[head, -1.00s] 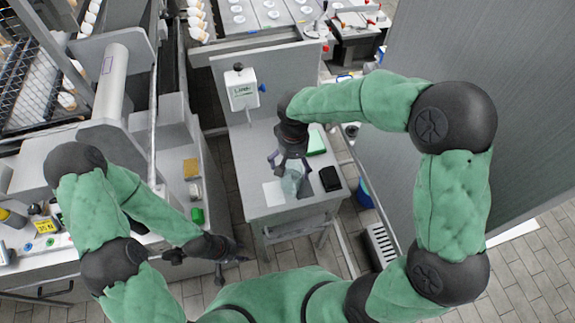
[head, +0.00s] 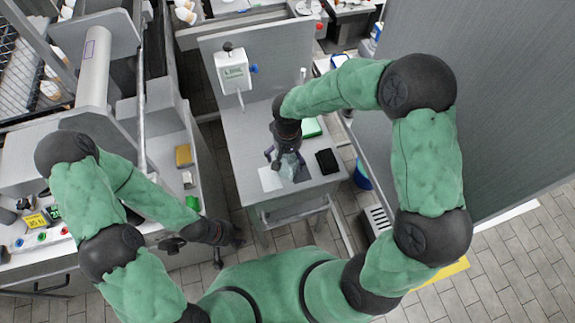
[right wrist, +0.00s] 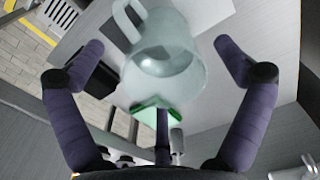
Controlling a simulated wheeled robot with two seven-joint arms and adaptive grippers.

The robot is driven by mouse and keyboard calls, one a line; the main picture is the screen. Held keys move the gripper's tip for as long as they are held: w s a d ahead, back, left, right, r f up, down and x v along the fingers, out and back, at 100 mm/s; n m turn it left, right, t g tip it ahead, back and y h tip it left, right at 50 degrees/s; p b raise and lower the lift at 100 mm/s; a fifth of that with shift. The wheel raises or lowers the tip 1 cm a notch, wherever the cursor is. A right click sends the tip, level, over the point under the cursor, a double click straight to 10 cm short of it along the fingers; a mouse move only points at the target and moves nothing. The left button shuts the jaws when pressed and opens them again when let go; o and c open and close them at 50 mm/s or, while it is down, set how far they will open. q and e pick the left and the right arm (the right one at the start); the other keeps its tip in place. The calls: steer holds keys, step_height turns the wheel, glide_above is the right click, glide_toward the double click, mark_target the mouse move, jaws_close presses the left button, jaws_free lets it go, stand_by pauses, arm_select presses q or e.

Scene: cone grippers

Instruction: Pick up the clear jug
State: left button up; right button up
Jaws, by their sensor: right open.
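The clear jug (head: 290,168) stands on the small grey table (head: 245,145), partly hidden under my right gripper (head: 285,158) in the head view. In the right wrist view the jug (right wrist: 165,62) shows from above, with its handle towards the upper left. My right gripper (right wrist: 157,46) is open, its dark purple fingers spread on either side of the jug; a gap shows at each side. My left gripper (head: 236,238) hangs low beside the left counter, away from the jug. Its fingers are too small and dark to read.
A black flat item (head: 327,161) and a green item (head: 311,127) lie right of the jug. A white sheet (head: 270,179) lies left of it. A white dispenser box (head: 234,72) stands behind. A grey partition (head: 510,100) rises at the right.

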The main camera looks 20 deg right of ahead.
steer(key=shift+f, duration=0.85)
steer(key=c, duration=1.4)
steer(key=shift+r, duration=0.15)
steer(key=shift+c, duration=0.2)
steer(key=w+d+r+p, duration=0.3)
steer(key=w+d+r, duration=0.1)
steer(key=d+r, duration=0.8)
steer(key=shift+d+r, duration=0.4)
steer(key=shift+d, duration=0.25)
steer(key=shift+w, duration=0.1)
